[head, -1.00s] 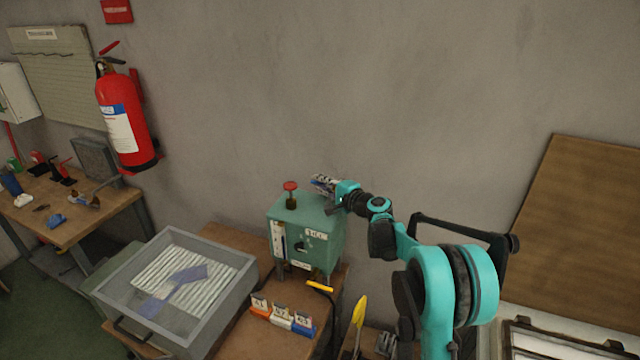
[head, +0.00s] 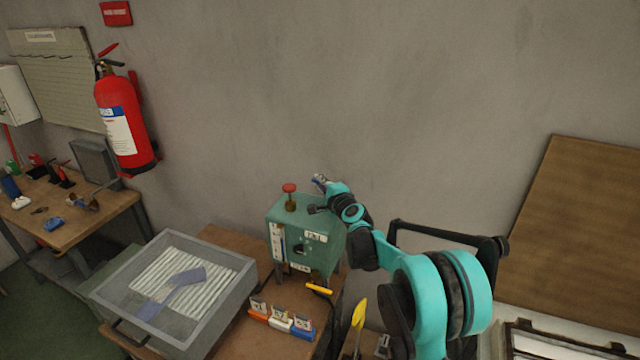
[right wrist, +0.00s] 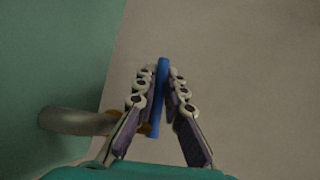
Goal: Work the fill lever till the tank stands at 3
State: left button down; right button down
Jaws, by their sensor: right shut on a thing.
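The green tank box (head: 305,222) stands on the wooden bench, with a red knob (head: 289,188) on top. A pale gauge strip (head: 278,244) is on its front left; its reading is too small to make out. My right gripper (head: 319,182) is at the tank's back right, above its top edge. In the right wrist view its fingers (right wrist: 160,98) are shut on a narrow blue lever grip (right wrist: 162,75). A dull metal stub (right wrist: 75,121) runs from the green side towards the grip. In the head view the lever is hidden by the gripper and tank. My left gripper is out of view.
A grey tray (head: 235,303) with a striped rack and a bluish flat piece stands left of the tank. The wall is close behind the tank.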

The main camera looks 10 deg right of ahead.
jog(key=c, duration=1.9)
grip_release()
jog(key=v, duration=1.2)
jog(key=shift+s+f, duration=0.1)
jog(key=shift+a, duration=0.1)
jog(key=s+a+f+n+g+b, duration=0.25)
jog(key=s+a+n, duration=0.2)
jog(key=s, duration=0.55)
jog(key=s+a+f+n+g+b, duration=0.1)
jog(key=s+a+f+n+g, duration=0.15)
jog(key=s+n, duration=0.5)
jog(key=s+d+f+n+g+h, duration=0.1)
jog(key=s+f, duration=0.2)
jog(key=s, duration=0.3)
jog(key=s+d+f+n+g+h+b, duration=0.1)
jog(key=s+d+f+n, duration=0.1)
jog(key=s, duration=0.5)
jog(key=s+d+f+n+g+h, duration=0.1)
jog(key=s+f+n+g, duration=0.1)
jog(key=s+f, duration=0.2)
jog(key=shift+s+d+f+b, duration=0.15)
jog(key=shift+s+f+b, duration=0.05)
jog(key=shift+s, duration=0.45)
jog(key=shift+s+d+f+b, duration=0.15)
jog(key=shift+s+f, duration=0.05)
jog(key=shift+s, duration=0.5)
